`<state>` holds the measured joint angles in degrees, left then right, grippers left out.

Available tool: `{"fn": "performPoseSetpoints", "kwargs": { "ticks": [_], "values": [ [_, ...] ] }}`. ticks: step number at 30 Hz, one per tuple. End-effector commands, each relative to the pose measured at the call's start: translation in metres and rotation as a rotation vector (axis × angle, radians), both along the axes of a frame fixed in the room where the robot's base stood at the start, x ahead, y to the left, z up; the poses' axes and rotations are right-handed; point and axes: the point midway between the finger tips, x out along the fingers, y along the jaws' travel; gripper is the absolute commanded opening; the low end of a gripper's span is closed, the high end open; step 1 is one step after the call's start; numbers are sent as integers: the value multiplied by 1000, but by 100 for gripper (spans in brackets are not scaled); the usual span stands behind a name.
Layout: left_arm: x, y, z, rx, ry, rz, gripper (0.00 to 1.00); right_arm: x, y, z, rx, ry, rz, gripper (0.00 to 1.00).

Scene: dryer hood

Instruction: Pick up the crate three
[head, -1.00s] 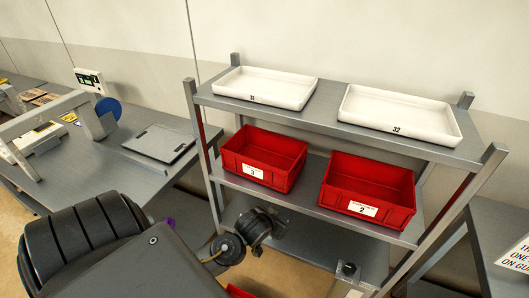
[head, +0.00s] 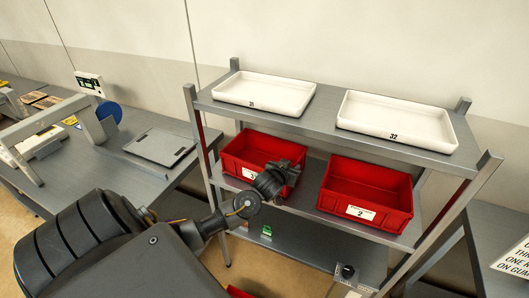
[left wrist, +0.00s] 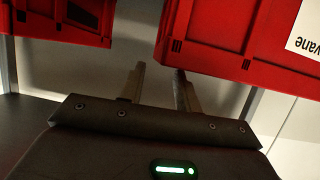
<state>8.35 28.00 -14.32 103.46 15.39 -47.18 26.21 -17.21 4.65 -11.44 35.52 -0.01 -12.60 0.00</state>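Crate three (head: 236,152) is a red open bin with a white label, on the left of the rack's middle shelf in the head view. My left gripper (head: 284,172) overlaps its front right part there and partly covers the label. In the left wrist view the two fingers (left wrist: 160,84) are apart with nothing between them. A red crate wall with a printed label (left wrist: 225,35) is just beyond them, and another red crate edge (left wrist: 65,20) shows at upper left. I cannot tell whether the fingers touch a crate. My right gripper is not in view.
Red crate two (head: 362,190) stands to the right on the same shelf. White trays 31 (head: 264,105) and 32 (head: 395,137) are on the top shelf. The rack's posts (head: 460,205) bound the sides. A grey table (head: 95,165) is at left.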

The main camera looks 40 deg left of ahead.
Motion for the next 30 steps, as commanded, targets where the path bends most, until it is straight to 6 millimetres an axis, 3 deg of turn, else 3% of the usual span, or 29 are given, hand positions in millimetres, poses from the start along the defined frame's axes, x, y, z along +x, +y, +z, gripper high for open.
{"fn": "performPoseSetpoints", "kwargs": {
  "ticks": [8, 18, 28, 30],
  "values": [
    [9, 2, -2, 1, 1, 0, 33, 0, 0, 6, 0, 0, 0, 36],
    [46, 9, -15, 1, 1, 1, 33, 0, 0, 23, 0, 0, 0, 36],
    [51, 10, -20, 0, 1, -1, 33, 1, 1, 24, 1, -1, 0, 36],
    [51, 10, -20, 0, 1, -1, 26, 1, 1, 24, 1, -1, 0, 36]
  ]
}}
